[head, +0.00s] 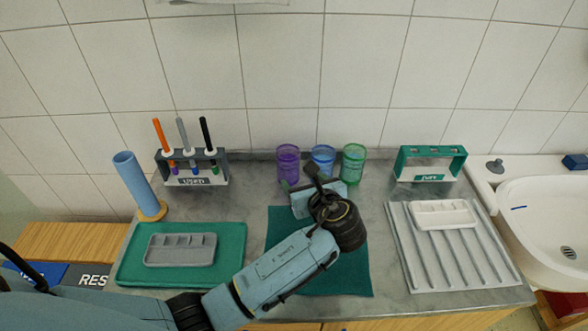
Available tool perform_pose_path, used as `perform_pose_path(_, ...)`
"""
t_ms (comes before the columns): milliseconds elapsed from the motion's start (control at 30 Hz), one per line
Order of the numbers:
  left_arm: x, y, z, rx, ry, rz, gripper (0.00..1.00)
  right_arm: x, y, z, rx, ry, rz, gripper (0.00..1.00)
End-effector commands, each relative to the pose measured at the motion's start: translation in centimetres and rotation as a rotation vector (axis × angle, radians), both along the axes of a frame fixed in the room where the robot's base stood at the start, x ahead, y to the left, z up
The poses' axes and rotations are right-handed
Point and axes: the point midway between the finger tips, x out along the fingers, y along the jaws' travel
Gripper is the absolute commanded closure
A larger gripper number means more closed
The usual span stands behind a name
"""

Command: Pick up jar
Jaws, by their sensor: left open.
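Three ribbed, translucent jars stand upright in a row at the back of the counter against the tiled wall: a purple jar (288,163), a blue jar (323,158) and a green jar (353,163). My left gripper (299,178) is open and appears empty, just in front of the purple and blue jars in the picture. Its dark fingers and pale blue body overlap the lower edge of the row. I cannot tell whether it touches a jar. The lower part of the blue jar is partly hidden. My right gripper is out of view.
A teal cloth (340,275) lies under my left arm. A used-brush rack (192,181), blue tube (138,182) and green tray (238,262) stand left. A green rack (431,178), a ribbed drying board (420,265) with a white palette (443,214), and a sink (550,220) are right.

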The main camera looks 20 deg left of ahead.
Motion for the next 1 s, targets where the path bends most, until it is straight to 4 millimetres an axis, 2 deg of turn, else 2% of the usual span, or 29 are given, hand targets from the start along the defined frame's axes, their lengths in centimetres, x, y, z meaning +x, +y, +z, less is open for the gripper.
perform_pose_path(33, 0.1, 0.0, -1.1, 0.001, -0.001, 0.000, 0.32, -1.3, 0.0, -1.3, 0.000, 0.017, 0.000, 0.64)
perform_pose_path(100, 0.1, 0.0, -1.6, 0.001, -0.001, 0.000, 0.32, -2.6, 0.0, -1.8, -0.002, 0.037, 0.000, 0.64)
perform_pose_path(200, 0.4, 0.4, -1.9, 0.002, -0.002, 0.001, 0.32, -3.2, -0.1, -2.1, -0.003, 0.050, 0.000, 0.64)
perform_pose_path(533, 4.3, 4.2, -4.1, 0.001, -0.002, 0.002, 0.32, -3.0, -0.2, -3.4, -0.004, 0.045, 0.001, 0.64)
perform_pose_path(833, 6.0, 6.0, -4.9, 0.000, -0.001, 0.003, 0.32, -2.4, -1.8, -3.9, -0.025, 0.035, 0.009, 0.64)
perform_pose_path(1000, 7.6, 7.9, -5.7, 0.000, -0.001, 0.003, 0.32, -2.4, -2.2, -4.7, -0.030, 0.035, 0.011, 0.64)
